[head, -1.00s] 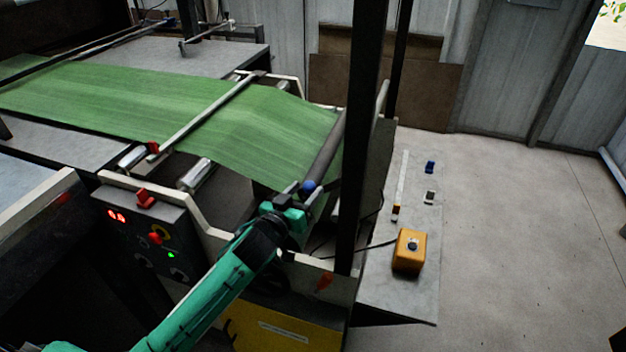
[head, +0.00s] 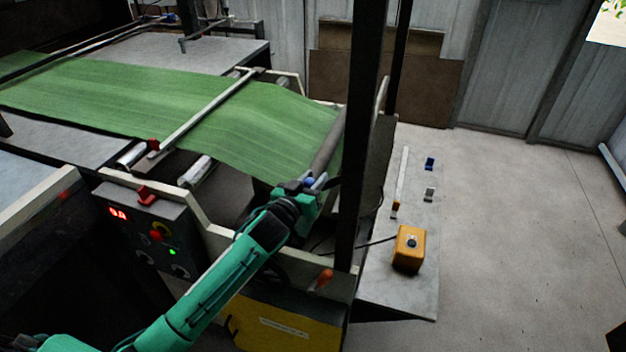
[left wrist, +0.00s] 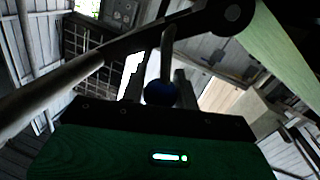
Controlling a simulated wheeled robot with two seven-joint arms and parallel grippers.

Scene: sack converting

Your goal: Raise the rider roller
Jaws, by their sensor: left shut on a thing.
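The rider roller (head: 328,147) is a dark grey bar lying across the near end of the green web (head: 250,130). A blue ball knob (head: 308,182) stands at its near end. My left gripper (head: 314,187) is at this knob and shut on it. In the left wrist view the blue knob (left wrist: 160,92) sits between the two fingers, on a thin grey stem. A dark lever arm (left wrist: 180,27) crosses above it, and a grey bar (left wrist: 50,88) runs off to the left. My right gripper is not in view.
A dark upright post (head: 360,130) stands just right of my gripper. A control panel (head: 150,235) with red and green lights is left of my arm. An orange box (head: 409,248) with a button rests on the grey side table (head: 400,295). Floor to the right is clear.

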